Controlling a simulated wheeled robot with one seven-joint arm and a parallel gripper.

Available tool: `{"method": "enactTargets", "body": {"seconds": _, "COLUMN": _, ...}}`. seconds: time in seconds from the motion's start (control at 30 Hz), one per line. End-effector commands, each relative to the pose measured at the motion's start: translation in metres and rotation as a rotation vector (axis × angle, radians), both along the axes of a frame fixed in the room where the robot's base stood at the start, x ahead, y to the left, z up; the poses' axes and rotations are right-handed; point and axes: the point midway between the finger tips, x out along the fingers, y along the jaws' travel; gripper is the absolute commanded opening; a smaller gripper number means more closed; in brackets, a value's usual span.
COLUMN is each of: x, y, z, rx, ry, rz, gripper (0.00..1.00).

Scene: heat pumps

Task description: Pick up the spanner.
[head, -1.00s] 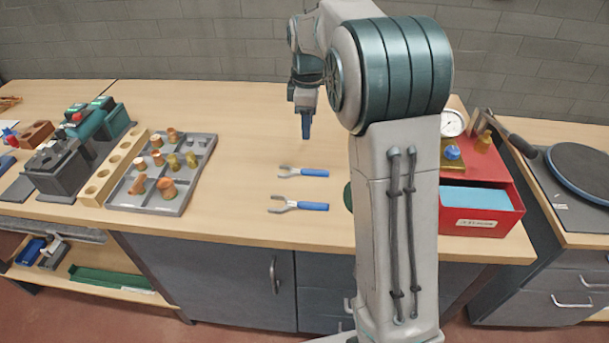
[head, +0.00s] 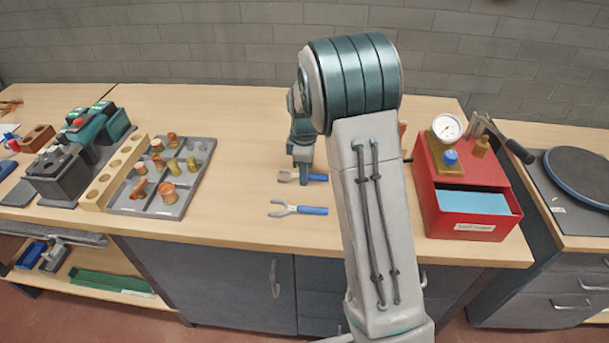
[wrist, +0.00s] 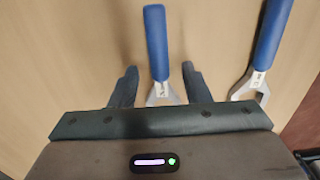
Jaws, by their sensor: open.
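Two blue-handled, open-ended spanners lie on the bench, one behind the other. The farther spanner (head: 317,177) is partly hidden by my gripper (head: 303,168) in the head view. In the wrist view, this spanner (wrist: 157,45) passes between the two spread fingers of my gripper (wrist: 160,74), its blue handle pointing up and its metal head partly hidden by the gripper body. The fingers are open, apart from it on both sides. The nearer spanner (head: 297,210) lies clear of the gripper; it also shows in the wrist view (wrist: 268,45), right of the fingers.
A grey tray (head: 150,207) of brass and copper fittings lies to the left, beside a wooden block with holes (head: 112,172). A red box (head: 428,200) with a gauge (head: 447,127) stands to the right of my arm. The bench between tray and spanners is clear.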

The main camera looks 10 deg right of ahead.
Motion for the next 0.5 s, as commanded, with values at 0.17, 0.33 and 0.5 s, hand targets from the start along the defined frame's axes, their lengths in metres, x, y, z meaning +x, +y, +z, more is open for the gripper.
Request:
{"method": "enactTargets", "body": {"seconds": 0.17, "x": -0.0001, "y": 0.0001, "z": -0.0047, "rx": 0.000, "ry": 0.000, "rz": 0.000, "gripper": 0.43}}
{"method": "enactTargets", "body": {"seconds": 0.33, "x": 0.0000, "y": 0.0000, "z": -0.0045, "rx": 0.000, "ry": 0.000, "rz": 0.000, "gripper": 0.26}}
{"method": "enactTargets", "body": {"seconds": 0.5, "x": 0.0000, "y": 0.0000, "z": -0.0043, "rx": 0.000, "ry": 0.000, "rz": 0.000, "gripper": 0.00}}
